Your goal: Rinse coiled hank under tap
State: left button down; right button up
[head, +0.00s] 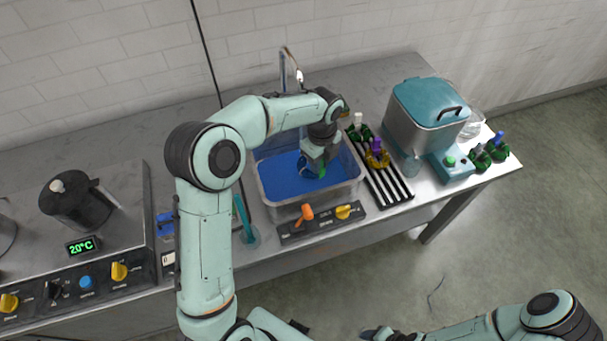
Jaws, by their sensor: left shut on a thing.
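The basin (357,184) is set in the steel counter and holds bright blue liquid (277,176). The tap (283,70) stands behind it. My left gripper (314,170) points down over the basin, low near the blue liquid.
An orange lever (305,212) and a yellow knob (343,212) sit at the basin's front. A black kettle (74,204) is on the left.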

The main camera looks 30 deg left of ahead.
pick_arm(q)
jog(key=shift+w+r, duration=0.1)
jog(key=shift+r, duration=0.3)
pick_arm(e)
jog(key=shift+w+r, duration=0.35)
pick_arm(q)
jog(key=shift+f, duration=0.25)
pick_arm(e)
jog(key=shift+s, duration=0.1)
pick_arm(q)
jog(key=shift+f, duration=0.25)
pick_arm(e)
jog(key=shift+f, duration=0.1)
pick_arm(q)
jog(key=shift+r, duration=0.15)
jog(key=shift+r+p, duration=0.3)
jog(key=shift+p, duration=0.1)
pick_arm(e)
jog(key=shift+w+r, duration=0.4)
jog(key=shift+w, duration=0.05)
pick_arm(q)
jog(key=shift+d, duration=0.1)
pick_arm(e)
jog(key=shift+s, duration=0.1)
